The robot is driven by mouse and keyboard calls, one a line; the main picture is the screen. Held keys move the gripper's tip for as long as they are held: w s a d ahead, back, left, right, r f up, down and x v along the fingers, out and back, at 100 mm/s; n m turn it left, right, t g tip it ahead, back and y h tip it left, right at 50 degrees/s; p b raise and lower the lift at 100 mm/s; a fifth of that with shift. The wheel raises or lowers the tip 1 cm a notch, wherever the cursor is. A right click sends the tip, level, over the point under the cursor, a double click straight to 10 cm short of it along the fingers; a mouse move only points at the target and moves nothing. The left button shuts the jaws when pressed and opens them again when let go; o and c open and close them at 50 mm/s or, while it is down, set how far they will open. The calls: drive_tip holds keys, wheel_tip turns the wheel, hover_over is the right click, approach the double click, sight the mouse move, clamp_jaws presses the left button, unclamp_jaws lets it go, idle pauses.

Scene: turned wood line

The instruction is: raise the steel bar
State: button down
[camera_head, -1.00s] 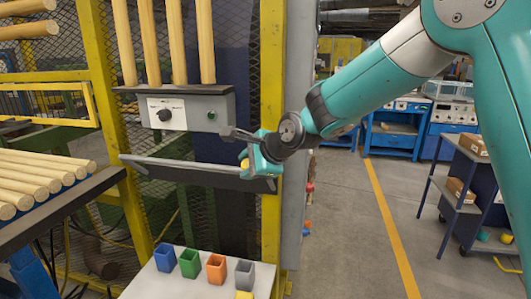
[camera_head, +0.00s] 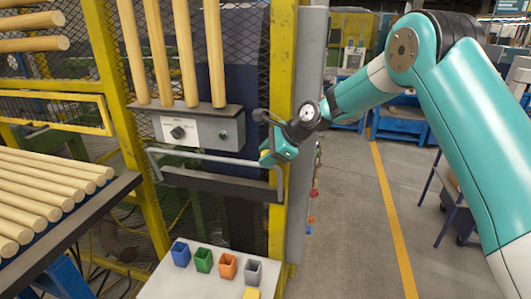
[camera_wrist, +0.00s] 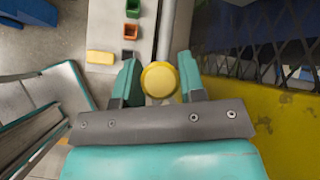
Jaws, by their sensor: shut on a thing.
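The steel bar (camera_head: 205,157) is a long grey rod with bent ends, standing above the dark plate (camera_head: 215,182) below the control box. A round yellow knob (camera_wrist: 160,81) is near the bar's right end. My gripper (camera_head: 270,154) reaches in from the right, shut on the knob. In the wrist view, a teal finger of my gripper (camera_wrist: 159,76) lies on each side of it, with a grey rod running up the picture behind it. The finger contact is partly hidden in the head view.
The grey control box (camera_head: 200,128) with a dark dial is just above the bar, with upright wooden rods over it. A yellow post (camera_head: 281,90) stands beside my gripper. Small coloured bins (camera_head: 204,260) are on a pale table below. Open floor lies right.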

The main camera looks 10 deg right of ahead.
drive_tip(key=shift+w, duration=0.1)
drive_tip(key=c, duration=0.8)
unclamp_jaws()
drive_tip(key=shift+o, duration=0.2)
drive_tip(key=b+v, duration=0.4)
drive_tip(key=v, duration=1.3)
drive_tip(key=shift+d, duration=0.2)
